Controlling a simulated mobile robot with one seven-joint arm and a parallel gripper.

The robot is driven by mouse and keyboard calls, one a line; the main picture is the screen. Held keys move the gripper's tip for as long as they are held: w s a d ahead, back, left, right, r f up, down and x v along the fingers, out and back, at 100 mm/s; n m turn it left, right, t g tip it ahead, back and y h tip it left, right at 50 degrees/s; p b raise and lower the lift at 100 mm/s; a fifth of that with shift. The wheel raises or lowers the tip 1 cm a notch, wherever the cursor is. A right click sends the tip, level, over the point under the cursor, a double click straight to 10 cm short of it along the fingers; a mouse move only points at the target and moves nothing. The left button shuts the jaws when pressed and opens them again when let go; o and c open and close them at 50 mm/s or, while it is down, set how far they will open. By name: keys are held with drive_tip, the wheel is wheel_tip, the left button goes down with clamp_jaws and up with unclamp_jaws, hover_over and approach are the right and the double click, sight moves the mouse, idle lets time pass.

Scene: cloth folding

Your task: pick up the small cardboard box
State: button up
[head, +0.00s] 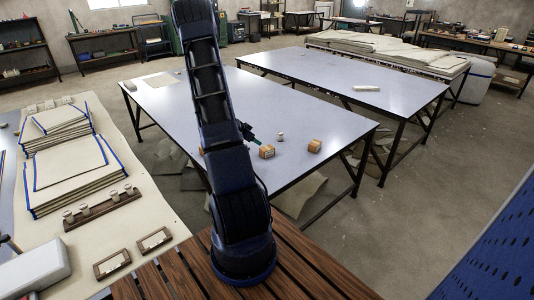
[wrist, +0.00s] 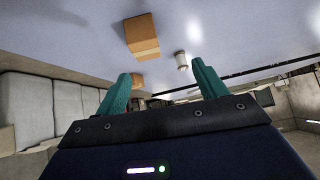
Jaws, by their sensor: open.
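Two small brown cardboard boxes sit on the grey-blue table: a left box (head: 267,152) close to my gripper, and a right box (head: 315,146) nearer the table's right edge. The wrist view also shows two boxes, a larger-looking one (wrist: 142,38) and a partly hidden one (wrist: 137,80) behind a finger. My gripper (head: 248,132) has teal fingers and hangs near the left box, mostly hidden by my arm in the head view. In the wrist view its fingers (wrist: 161,80) are apart with no box between them.
A small pale cylinder (head: 281,137) stands between and behind the boxes; it also shows in the wrist view (wrist: 182,61). The table (head: 335,122) is otherwise mostly clear around them. A second table (head: 400,95) stands behind. Folded cloths (head: 68,165) lie on the left bench.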

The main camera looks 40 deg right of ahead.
sight(266, 148)
drive_tip(key=shift+m+g, duration=0.3)
drive_tip(key=shift+g, duration=0.3)
drive_tip(key=x, duration=0.2)
drive_tip(key=s+x, duration=0.1)
drive_tip(key=x, duration=0.2)
drive_tip(key=s+x, duration=0.1)
drive_tip(key=x, duration=0.2)
drive_tip(key=shift+a+f, duration=0.1)
drive_tip(key=shift+w+x, duration=0.15)
drive_tip(key=shift+x, duration=1.2)
drive_tip(key=shift+w+x, duration=0.15)
drive_tip(key=shift+x, duration=1.15)
drive_tip(key=shift+f, duration=0.15)
drive_tip(key=shift+c, duration=0.2)
drive_tip(key=c, duration=1.1)
drive_tip(key=shift+c, duration=0.2)
wheel_tip(266, 148, up, 20)
